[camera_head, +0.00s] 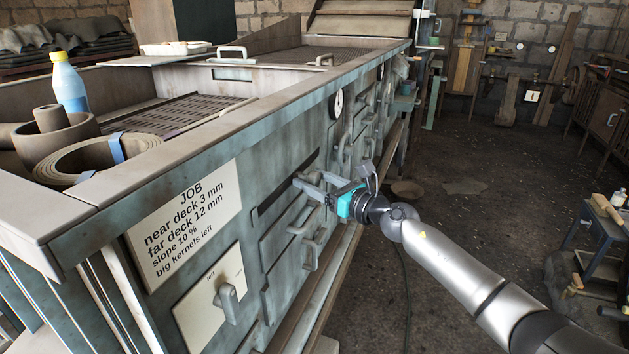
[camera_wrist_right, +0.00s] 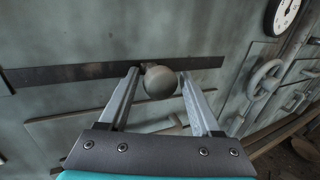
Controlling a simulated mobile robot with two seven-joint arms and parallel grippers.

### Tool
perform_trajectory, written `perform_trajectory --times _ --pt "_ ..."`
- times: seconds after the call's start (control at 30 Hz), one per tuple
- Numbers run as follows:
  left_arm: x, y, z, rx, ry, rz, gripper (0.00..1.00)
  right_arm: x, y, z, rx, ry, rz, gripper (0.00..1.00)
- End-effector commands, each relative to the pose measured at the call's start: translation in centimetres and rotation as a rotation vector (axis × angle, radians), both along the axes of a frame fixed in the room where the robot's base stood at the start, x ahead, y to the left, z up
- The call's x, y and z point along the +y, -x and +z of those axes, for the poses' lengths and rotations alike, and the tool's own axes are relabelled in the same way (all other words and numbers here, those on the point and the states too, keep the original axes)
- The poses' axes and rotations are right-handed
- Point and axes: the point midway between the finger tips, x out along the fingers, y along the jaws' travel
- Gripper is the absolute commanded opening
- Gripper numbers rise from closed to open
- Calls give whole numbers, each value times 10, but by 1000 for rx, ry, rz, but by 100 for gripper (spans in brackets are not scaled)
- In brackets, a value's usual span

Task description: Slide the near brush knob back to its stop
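The near brush knob (camera_wrist_right: 160,82) is a round grey ball in front of a long dark slot (camera_wrist_right: 75,74) in the machine's side panel, as the right wrist view shows. My right gripper (camera_wrist_right: 160,72) is open, with one finger on each side of the knob. Narrow gaps show between the knob and the fingers, so I see no clear grip. The slot runs past the knob both ways. My left gripper is not in view.
Below the slot are panel doors with handles (camera_head: 312,255). A job sign (camera_head: 187,218) and a plate with a lever (camera_head: 212,303) are on the near panel. A dial gauge (camera_head: 337,104) sits farther along the machine. The floor (camera_head: 455,225) beside the machine is mostly clear.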

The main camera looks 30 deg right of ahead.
Motion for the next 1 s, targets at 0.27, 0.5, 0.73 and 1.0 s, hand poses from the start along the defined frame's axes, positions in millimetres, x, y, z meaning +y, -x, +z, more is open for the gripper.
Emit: perform_trajectory --times 0.27,0.5,0.73,1.0 --pt "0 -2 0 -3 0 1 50 0 0 0 0 0 0 32" --pt "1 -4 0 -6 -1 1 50 0 0 0 0 0 -1 5" --pt "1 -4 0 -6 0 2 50 -1 0 0 0 0 -1 0" --pt "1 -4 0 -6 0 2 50 -1 0 0 0 0 -2 0"
